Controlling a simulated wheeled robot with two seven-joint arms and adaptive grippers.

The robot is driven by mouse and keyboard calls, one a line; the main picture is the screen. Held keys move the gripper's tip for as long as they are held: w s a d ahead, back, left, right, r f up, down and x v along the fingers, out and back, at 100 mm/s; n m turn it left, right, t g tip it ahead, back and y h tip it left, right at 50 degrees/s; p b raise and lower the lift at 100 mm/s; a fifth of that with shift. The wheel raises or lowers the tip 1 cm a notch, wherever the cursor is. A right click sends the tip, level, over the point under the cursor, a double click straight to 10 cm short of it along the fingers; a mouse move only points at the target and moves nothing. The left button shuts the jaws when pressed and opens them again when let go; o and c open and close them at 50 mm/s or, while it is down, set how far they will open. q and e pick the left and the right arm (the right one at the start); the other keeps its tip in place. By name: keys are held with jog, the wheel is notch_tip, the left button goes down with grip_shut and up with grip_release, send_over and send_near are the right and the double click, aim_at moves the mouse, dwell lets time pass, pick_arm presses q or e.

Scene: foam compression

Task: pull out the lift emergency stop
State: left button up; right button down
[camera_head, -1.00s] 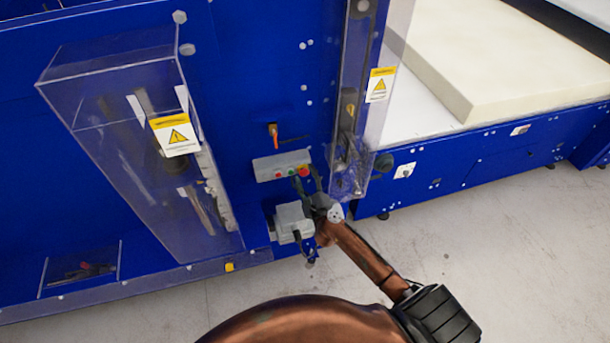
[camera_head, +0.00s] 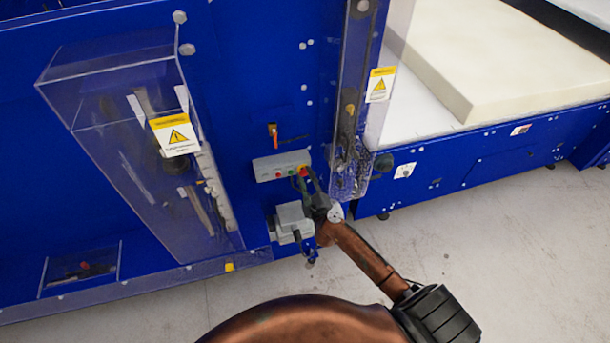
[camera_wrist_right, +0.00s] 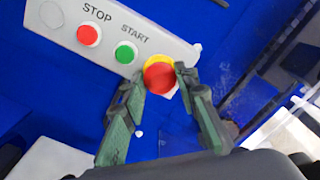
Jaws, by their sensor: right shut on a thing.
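The emergency stop is a red mushroom button (camera_wrist_right: 158,77) on a yellow ring, at the right end of a grey control box (camera_head: 268,168). In the head view the button (camera_head: 304,169) is small and partly covered by my fingers. My right gripper (camera_wrist_right: 160,80) is shut on the button, one green-black fingertip at each side of the red cap. In the head view my right gripper (camera_head: 303,177) reaches the box from below right. My left gripper is not in view.
A red STOP button (camera_wrist_right: 88,34) and a green START button (camera_wrist_right: 125,53) sit beside the emergency stop. A grey box (camera_head: 292,218) is just below. A clear guard (camera_head: 352,130) stands close to the right. An orange-handled switch (camera_head: 273,131) is above.

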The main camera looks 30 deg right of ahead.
jog(key=shift+s+f, duration=0.1)
jog(key=shift+s, duration=0.2)
jog(key=shift+c, duration=1.4)
grip_release()
jog(key=shift+p+v, duration=0.7)
jog(key=shift+v, duration=0.5)
jog(key=p+v, duration=0.1)
jog(key=v, duration=0.3)
jog(key=shift+s+a, duration=0.1)
jog(key=shift+s, duration=0.2)
